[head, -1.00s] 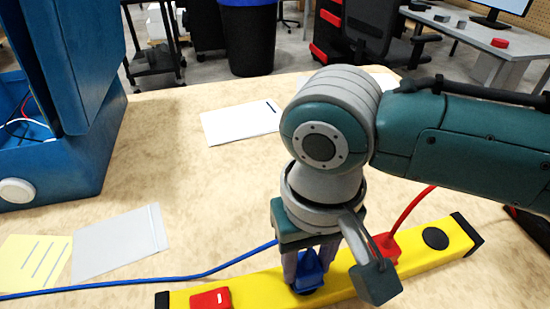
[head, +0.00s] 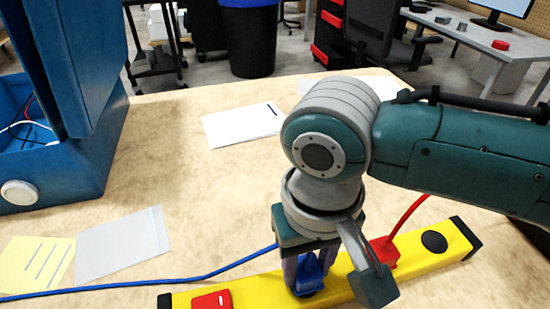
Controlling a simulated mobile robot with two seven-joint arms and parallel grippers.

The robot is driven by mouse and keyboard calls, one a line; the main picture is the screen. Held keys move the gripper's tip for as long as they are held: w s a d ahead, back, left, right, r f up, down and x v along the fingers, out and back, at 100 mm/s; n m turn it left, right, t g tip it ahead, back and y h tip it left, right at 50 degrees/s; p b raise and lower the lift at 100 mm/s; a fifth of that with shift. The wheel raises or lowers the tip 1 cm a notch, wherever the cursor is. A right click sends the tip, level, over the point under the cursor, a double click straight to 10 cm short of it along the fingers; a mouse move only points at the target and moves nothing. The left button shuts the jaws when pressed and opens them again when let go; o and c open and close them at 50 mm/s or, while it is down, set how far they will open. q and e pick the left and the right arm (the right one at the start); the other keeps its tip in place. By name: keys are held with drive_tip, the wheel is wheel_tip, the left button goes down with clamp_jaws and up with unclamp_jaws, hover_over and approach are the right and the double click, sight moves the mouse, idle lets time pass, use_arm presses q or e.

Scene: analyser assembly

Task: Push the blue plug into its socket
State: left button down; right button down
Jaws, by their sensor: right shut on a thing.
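The blue plug (head: 309,277) is between the fingers of my right gripper (head: 308,272), which is shut on it. The gripper points down at the yellow power strip (head: 258,294). The plug sits at the strip's top face, over a dark round socket mostly hidden beneath it. I cannot tell how deep it is in. Its blue cable (head: 180,282) runs left across the table. My left gripper is not in view.
A red plug (head: 385,251) with a red cable sits on the strip to the right of my gripper. A red switch (head: 212,301) is at the strip's left end. A blue case (head: 60,150) stands at left. Paper sheets (head: 122,246) lie on the table, whose middle is clear.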

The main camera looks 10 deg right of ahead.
sight(307, 268)
idle(0.3)
drive_tip(key=shift+f+b, duration=0.4)
drive_tip(key=shift+f, duration=0.2)
drive_tip(key=shift+c, duration=1.8)
unclamp_jaws()
wheel_tip(307, 268, up, 10)
drive_tip(key=p, duration=0.3)
